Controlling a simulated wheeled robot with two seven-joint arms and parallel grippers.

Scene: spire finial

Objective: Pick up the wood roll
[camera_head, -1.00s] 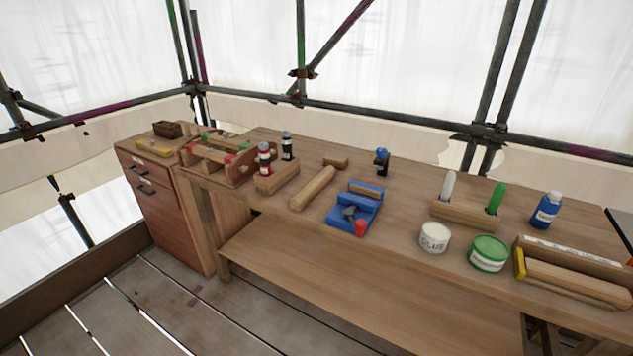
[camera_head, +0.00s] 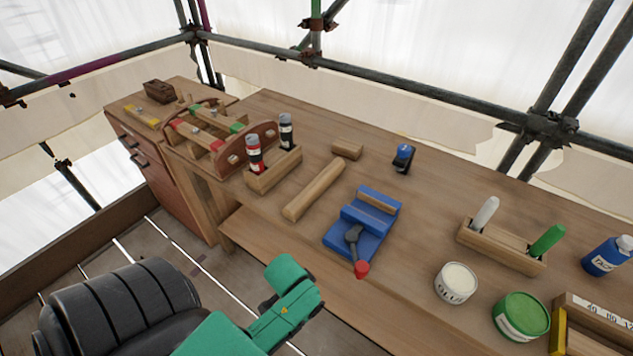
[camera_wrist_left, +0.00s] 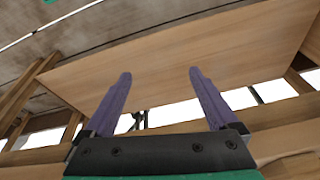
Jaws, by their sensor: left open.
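The wood roll (camera_head: 314,190) is a plain light-brown cylinder lying on the workbench top, between the two-bottle wooden holder and the blue block. My left arm has come in from the bottom left of the head view, its green wrist in front of the bench's front edge and lower in the picture than the roll. In the left wrist view my left gripper (camera_wrist_left: 160,74) shows two purple fingers spread apart with nothing between them. A wooden board lies beyond the fingers; the roll cannot be made out there. My right gripper is out of view.
Near the roll stand the bottle holder (camera_head: 273,172), a small wood block (camera_head: 347,148) and the blue block (camera_head: 343,239) with a dark red-ended tool. A white tub (camera_head: 456,284) and a green tub (camera_head: 521,316) stand to the right. Bare bench top lies around the roll.

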